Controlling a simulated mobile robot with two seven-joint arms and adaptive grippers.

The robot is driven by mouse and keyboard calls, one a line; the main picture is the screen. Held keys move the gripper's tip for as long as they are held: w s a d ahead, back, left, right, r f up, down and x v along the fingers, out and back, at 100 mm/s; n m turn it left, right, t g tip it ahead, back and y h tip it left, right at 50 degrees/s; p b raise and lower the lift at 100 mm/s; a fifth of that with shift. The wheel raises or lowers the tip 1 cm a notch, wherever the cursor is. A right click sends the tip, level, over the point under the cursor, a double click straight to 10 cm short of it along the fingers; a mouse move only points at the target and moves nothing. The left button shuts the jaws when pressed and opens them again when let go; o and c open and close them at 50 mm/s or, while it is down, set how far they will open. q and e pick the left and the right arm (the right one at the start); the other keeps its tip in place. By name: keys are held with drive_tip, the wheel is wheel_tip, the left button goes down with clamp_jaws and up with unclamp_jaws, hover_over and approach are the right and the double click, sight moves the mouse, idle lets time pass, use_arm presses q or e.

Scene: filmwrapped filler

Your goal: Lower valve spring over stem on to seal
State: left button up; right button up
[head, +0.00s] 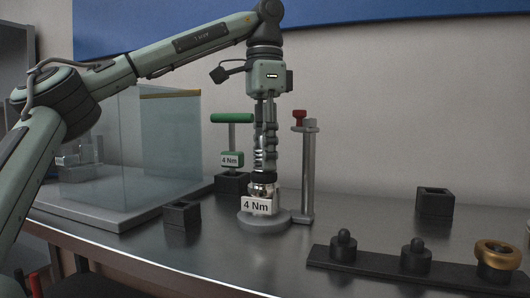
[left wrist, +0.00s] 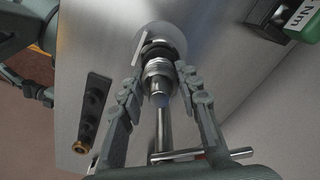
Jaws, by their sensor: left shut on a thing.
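My left gripper (head: 264,165) points straight down above a round grey base (head: 262,224) with a "4 Nm" card (head: 257,206) in front. Its fingers are shut on a silver ribbed part that looks like the valve spring (head: 259,150). In the left wrist view the spring (left wrist: 158,76) sits between the fingertips of my left gripper (left wrist: 158,80), in line with the round base (left wrist: 162,40) beyond. The stem and seal are hidden or too small to tell apart, and I cannot tell whether the spring touches the seal.
A grey post (head: 308,175) with a red knob (head: 299,116) stands close right of the gripper. A green T-handled tool (head: 231,118) stands behind left. A clear box (head: 170,130) is at left. A black rail (head: 375,263) with pegs and a brass ring (head: 497,252) lies front right.

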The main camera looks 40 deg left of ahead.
use_arm(q)
drive_tip(key=o, duration=1.2)
drive_tip(key=shift+r, duration=0.1)
wheel_tip(320, 180, up, 7)
drive_tip(key=shift+r, duration=0.15)
